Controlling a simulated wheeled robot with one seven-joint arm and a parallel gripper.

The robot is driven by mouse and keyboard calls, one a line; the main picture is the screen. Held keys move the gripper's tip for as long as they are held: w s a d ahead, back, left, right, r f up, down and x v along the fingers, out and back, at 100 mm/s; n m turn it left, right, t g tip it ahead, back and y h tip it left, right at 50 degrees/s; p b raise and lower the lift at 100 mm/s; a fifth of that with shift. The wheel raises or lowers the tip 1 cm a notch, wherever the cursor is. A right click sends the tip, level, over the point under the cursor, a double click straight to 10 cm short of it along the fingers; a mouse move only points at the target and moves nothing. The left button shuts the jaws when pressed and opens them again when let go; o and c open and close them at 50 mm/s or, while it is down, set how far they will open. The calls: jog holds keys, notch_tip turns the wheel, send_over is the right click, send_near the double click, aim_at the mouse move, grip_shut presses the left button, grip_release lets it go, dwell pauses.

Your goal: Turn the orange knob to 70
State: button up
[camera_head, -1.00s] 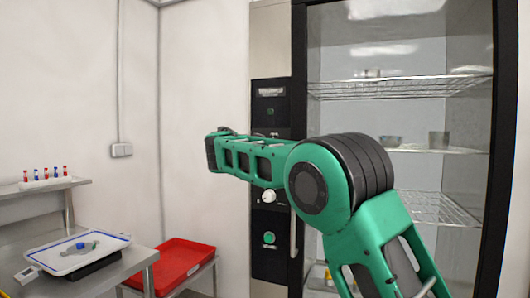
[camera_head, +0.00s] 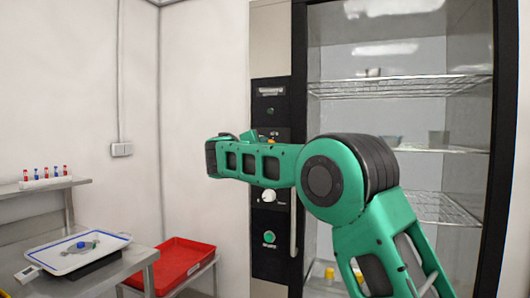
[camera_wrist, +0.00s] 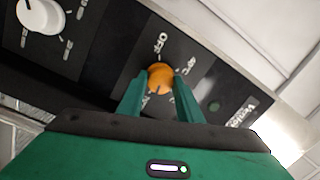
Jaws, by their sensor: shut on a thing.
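In the head view a small bit of orange (camera_head: 273,139) shows just above my green arm, which hides most of the knob and the gripper's fingers.
A white knob (camera_head: 269,196) sits lower on the same panel and also shows in the wrist view (camera_wrist: 40,15). The glass-fronted cabinet with wire shelves (camera_head: 400,87) stands to the right. A red tray (camera_head: 180,264) and a steel bench (camera_head: 110,275) are at left.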

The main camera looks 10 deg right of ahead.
jog(key=shift+w+a+f+m, duration=0.1)
jog(key=shift+f+m, duration=0.2)
jog(key=shift+m, duration=0.3)
jog(key=o, duration=1)
jog(key=shift+w, duration=0.1)
jog(key=shift+o, duration=0.2)
jog(key=shift+r, duration=0.15)
jog(key=v, duration=1)
jog(key=shift+s+a, duration=0.25)
jog(key=shift+s, duration=0.1)
